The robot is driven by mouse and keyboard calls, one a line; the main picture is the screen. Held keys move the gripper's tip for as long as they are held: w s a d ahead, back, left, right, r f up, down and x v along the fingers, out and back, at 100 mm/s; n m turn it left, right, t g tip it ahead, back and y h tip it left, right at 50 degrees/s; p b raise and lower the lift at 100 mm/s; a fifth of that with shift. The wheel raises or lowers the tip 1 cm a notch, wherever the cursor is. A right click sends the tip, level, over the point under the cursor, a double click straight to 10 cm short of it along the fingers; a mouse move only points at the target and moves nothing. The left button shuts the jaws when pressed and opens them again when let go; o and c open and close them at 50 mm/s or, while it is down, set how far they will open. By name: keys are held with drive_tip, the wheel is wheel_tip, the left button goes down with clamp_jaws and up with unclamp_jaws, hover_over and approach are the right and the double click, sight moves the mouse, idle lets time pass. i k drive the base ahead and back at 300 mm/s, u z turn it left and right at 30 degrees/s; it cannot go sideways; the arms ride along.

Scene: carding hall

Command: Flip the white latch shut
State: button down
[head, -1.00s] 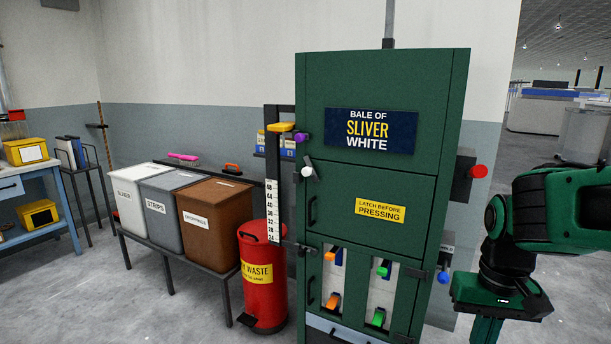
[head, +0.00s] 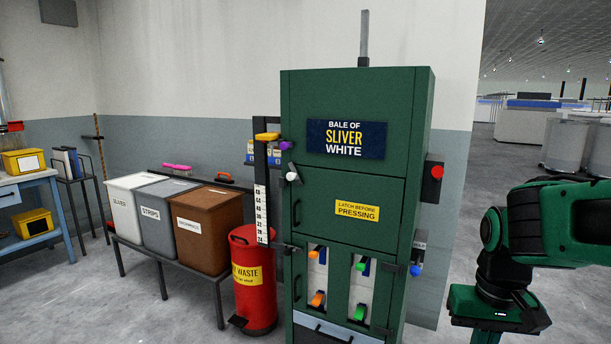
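The white latch (head: 292,176) is a small white-tipped lever on the left edge of the green bale press cabinet (head: 398,120), just below a purple knob (head: 285,146). It sits beside the upper left corner of the door with the yellow "latch before pressing" label (head: 357,210). The latch looks tilted, but its exact position is too small to tell. My arm shows at the right, well apart from the cabinet and the latch. The fingers of my gripper are not visible.
A red waste bin (head: 253,290) stands by the cabinet's lower left. A bench with white, grey and brown boxes (head: 208,228) is further left. A red button (head: 437,171) juts from the cabinet's right side. Open floor (head: 120,310) lies at the front left.

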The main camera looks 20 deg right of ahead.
sight(292, 174)
drive_tip(key=u, duration=0.05)
drive_tip(key=k, duration=0.25)
drive_tip(key=u, duration=0.2)
drive_tip(key=i, duration=1.25)
